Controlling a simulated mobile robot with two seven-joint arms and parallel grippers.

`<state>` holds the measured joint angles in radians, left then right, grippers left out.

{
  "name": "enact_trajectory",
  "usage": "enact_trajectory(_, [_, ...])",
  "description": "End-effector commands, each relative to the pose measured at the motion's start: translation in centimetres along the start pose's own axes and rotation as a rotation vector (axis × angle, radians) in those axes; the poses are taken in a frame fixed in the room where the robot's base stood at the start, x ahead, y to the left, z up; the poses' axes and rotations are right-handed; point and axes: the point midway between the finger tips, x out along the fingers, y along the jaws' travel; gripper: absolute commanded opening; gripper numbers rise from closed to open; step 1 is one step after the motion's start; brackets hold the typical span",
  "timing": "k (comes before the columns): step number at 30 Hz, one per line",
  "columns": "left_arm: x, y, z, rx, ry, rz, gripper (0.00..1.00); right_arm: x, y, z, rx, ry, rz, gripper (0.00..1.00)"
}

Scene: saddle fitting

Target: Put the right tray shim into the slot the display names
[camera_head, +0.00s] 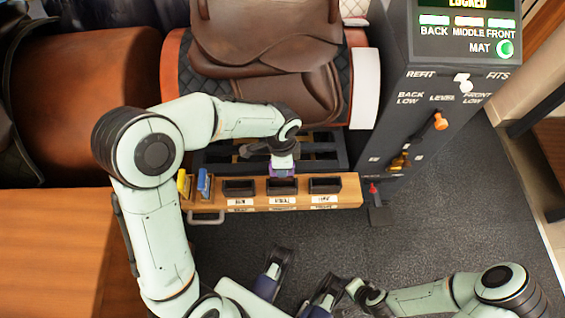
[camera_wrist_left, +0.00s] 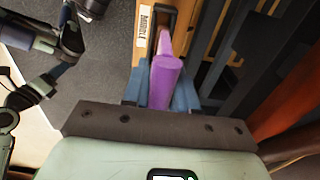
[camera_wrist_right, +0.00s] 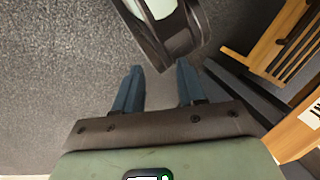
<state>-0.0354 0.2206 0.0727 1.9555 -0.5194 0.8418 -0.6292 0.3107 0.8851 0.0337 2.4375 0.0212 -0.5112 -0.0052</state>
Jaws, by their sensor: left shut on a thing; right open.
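My left gripper (camera_head: 283,168) is shut on a purple shim (camera_wrist_left: 165,75), at the middle slot (camera_head: 281,188) of the wooden tray. In the left wrist view the shim's far end is at the dark slot beside a label that seems to read MIDDLE; I cannot tell how deep it sits. The left slot (camera_head: 239,188) and right slot (camera_head: 325,186) look empty. My right gripper (camera_wrist_right: 156,75) is open and empty above the floor.
A yellow shim (camera_head: 184,184) and a blue shim (camera_head: 204,183) stand at the tray's left end. The saddle (camera_head: 270,50) lies behind the tray. The console (camera_head: 430,110) with an orange-knobbed lever stands to the right. The grey floor (camera_head: 430,225) in front is mostly clear.

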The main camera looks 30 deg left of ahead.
Motion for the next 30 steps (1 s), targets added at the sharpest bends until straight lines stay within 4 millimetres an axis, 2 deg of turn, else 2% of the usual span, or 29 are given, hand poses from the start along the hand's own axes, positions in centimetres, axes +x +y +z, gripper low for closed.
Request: enact_trajectory(30, [4.2,0.0,0.0,-0.001,0.000,0.000,0.00,3.8,1.6,-6.0,0.013,0.167,0.011,0.40])
